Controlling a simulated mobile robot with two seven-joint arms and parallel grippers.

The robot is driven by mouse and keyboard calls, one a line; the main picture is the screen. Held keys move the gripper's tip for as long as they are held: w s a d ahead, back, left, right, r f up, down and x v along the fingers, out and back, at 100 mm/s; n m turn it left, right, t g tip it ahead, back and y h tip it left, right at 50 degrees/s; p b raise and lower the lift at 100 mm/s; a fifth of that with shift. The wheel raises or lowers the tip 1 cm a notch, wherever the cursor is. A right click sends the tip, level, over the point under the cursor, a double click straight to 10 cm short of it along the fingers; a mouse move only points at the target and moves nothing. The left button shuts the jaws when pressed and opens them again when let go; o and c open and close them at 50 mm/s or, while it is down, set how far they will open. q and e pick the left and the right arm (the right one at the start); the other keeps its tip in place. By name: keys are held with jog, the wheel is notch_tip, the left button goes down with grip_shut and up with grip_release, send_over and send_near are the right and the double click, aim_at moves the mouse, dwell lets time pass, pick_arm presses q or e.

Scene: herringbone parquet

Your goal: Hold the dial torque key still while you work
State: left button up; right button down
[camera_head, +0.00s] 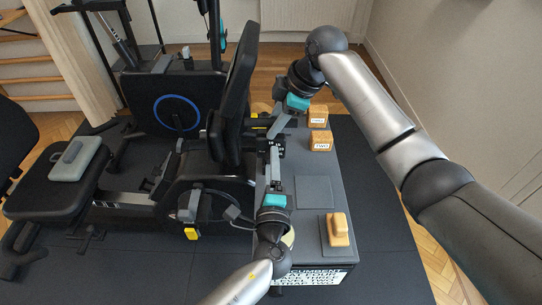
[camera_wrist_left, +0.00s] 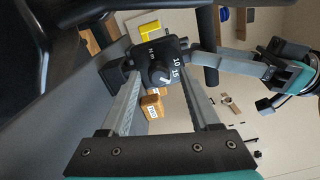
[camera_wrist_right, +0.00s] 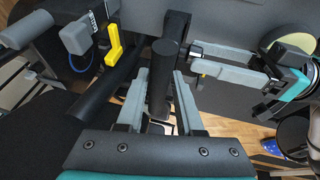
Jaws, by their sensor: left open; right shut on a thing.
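My right gripper (camera_wrist_right: 158,85) is shut on a black round bar (camera_wrist_right: 164,70), which looks like part of the key. In the head view my left gripper (camera_head: 272,152) is just below my right gripper (camera_head: 277,127), both beside the exercise machine. The key is mostly hidden there.
The machine's black backrest (camera_head: 233,105) stands close left of the grippers. Wooden blocks (camera_head: 320,141) with labels sit on the grey bench right of them. Another block (camera_head: 338,230) stands on a dark pad. A second pad (camera_head: 312,193) is bare. A grey case (camera_head: 75,158) lies on the seat.

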pick_arm(q)
jog(key=s, duration=1)
jog(key=shift+s, duration=0.3)
pick_arm(e)
jog(key=shift+d+f, duration=0.15)
jog(key=shift+f, duration=0.05)
pick_arm(q)
jog(key=shift+w, duration=0.1)
pick_arm(e)
jog(key=c, duration=0.7)
grip_release()
jog(key=shift+c, duration=0.2)
jog(key=shift+o, duration=1.4)
jog(key=shift+r, duration=0.1)
jog(key=shift+r, duration=0.1)
jog(key=v, duration=1.1)
jog(key=shift+r, duration=0.45)
